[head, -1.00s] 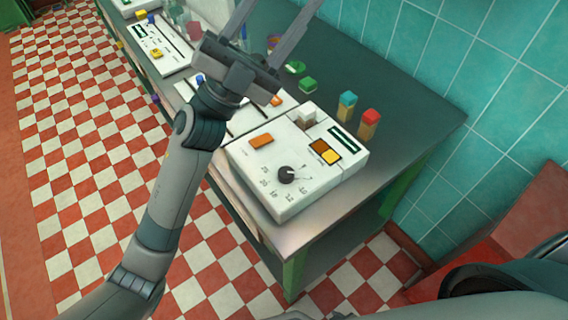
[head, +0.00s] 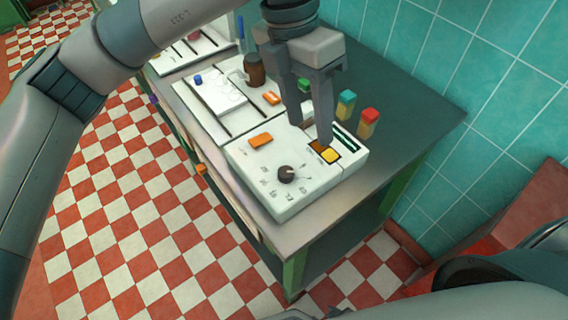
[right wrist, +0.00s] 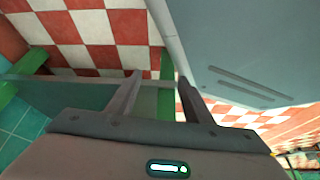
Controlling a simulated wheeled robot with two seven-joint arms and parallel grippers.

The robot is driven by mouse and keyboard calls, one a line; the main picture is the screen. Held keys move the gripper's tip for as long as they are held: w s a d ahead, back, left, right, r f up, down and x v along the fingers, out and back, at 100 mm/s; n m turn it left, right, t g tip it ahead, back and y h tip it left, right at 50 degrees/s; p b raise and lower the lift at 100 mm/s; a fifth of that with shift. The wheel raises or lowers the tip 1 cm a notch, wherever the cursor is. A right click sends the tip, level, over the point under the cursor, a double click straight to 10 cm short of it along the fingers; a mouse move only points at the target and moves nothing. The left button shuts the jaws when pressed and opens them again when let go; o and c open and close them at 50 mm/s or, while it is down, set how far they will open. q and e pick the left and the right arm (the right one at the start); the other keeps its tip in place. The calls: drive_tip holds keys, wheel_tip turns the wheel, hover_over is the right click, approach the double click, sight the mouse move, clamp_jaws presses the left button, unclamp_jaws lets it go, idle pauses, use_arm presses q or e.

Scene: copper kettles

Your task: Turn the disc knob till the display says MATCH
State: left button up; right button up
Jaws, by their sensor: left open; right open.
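The black disc knob (head: 286,175) sits on top of the white device (head: 264,192), near its front corner, with printed numbers around it. Its light pointer is toward the upper right. A two-part orange and yellow window (head: 331,156) lies behind the knob, and a narrow dark display (head: 348,142) is beside it; I cannot read any text on it. My left gripper (head: 312,133) points down, open and empty, above the device's back part, its fingers partly covering the window area. My right gripper (right wrist: 159,78) is open and empty in the right wrist view, away from the knob.
More white panels and a brown bottle (head: 254,70) are farther along the table. The table's right end (head: 415,125) is clear.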

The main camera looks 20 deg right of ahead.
use_arm(q)
drive_tip(key=shift+n+t+y, duration=0.3)
drive_tip(key=shift+t+y, duration=0.5)
drive_tip(key=shift+t, duration=0.1)
drive_tip(key=w+a, duration=0.1)
drive_tip(key=w+a+r, duration=0.1)
drive_tip(key=w, duration=0.1)
drive_tip(key=shift+a, duration=0.3)
drive_tip(key=shift+f, duration=0.1)
drive_tip(key=p, duration=0.4)
approach(286, 171)
wheel_tip(286, 171, down, 5)
drive_tip(key=shift+f, duration=0.1)
wheel_tip(286, 171, down, 2)
drive_tip(key=shift+p, duration=0.3)
drive_tip(key=shift+f, duration=0.55)
use_arm(e)
drive_tip(key=s+d+g+h, duration=0.1)
drive_tip(key=s+d+g, duration=0.2)
drive_tip(key=s, duration=1.1)
drive_tip(key=shift+d+f+g, duration=0.2)
drive_tip(key=shift+d+g, duration=0.2)
drive_tip(key=shift+d, duration=0.85)
use_arm(q)
drive_tip(key=shift+c, duration=0.4)
drive_tip(key=c, duration=1)
